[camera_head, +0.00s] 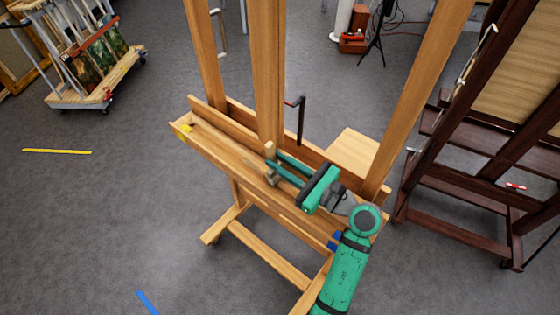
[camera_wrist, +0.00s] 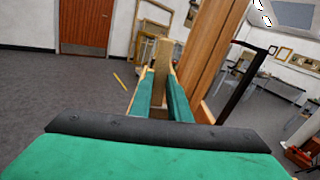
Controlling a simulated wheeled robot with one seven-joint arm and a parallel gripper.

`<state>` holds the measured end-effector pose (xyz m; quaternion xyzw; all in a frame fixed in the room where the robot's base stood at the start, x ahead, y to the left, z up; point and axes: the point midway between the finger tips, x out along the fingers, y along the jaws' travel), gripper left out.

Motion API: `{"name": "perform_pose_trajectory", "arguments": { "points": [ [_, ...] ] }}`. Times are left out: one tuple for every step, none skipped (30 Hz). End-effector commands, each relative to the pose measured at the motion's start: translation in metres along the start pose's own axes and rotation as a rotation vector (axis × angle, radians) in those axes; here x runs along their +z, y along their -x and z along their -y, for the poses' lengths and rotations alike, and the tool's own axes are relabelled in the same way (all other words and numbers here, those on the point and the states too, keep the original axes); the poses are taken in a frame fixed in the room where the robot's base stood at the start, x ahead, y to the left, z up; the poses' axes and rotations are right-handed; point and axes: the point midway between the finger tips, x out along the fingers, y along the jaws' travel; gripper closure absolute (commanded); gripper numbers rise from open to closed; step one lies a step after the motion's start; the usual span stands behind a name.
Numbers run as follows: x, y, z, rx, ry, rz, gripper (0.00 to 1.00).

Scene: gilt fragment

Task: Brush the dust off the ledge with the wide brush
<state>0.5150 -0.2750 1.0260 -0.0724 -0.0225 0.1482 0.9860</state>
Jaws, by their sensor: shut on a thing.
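The ledge (camera_head: 225,148) is the long wooden tray across the light wooden easel, running from upper left to lower right in the head view. My green gripper (camera_head: 277,168) is over its middle, just in front of the central upright. It is shut on the wide brush, whose pale wooden handle (camera_head: 269,148) sticks up above the fingers. Its lower end is mostly hidden by the fingers, so I cannot tell whether the bristles touch the ledge. In the wrist view the brush (camera_wrist: 161,55) stands between the green fingertips (camera_wrist: 160,88). Dust is not clearly distinguishable.
The central upright (camera_head: 265,70) and a black crank handle (camera_head: 300,118) stand close behind my gripper. Yellow tape (camera_head: 184,128) marks the ledge's left end, blue tape (camera_head: 335,241) its right. A dark easel (camera_head: 440,140) stands at right.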

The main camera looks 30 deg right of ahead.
Motion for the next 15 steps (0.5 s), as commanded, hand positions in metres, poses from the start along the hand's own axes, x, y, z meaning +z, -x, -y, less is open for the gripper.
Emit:
{"name": "perform_pose_trajectory", "arguments": {
  "points": [
    [-0.001,0.0,0.0,0.0,0.0,0.0,1.0],
    [-0.001,0.0,0.0,0.0,0.0,0.0,1.0],
    [-0.001,0.0,0.0,0.0,0.0,0.0,1.0],
    [-0.001,0.0,0.0,0.0,0.0,0.0,1.0],
    [-0.001,0.0,0.0,0.0,0.0,0.0,1.0],
    [-0.001,0.0,0.0,0.0,0.0,0.0,1.0],
    [-0.001,-0.001,0.0,0.0,0.0,0.0,1.0],
    [-0.001,-0.001,0.0,0.0,0.0,0.0,1.0],
    [-0.001,-0.002,0.0,0.001,0.0,0.0,1.0],
    [-0.001,-0.003,0.0,0.001,0.0,0.0,1.0],
    [-0.001,-0.005,0.0,0.001,0.0,0.0,1.0],
    [-0.001,-0.007,0.0,0.001,0.0,0.0,1.0],
    [-0.001,-0.009,-0.001,0.001,0.0,0.0,1.0],
    [-0.001,-0.01,-0.001,0.001,0.0,0.0,1.0],
    [-0.001,-0.013,-0.001,0.001,0.0,0.0,1.0]
  ]
}}
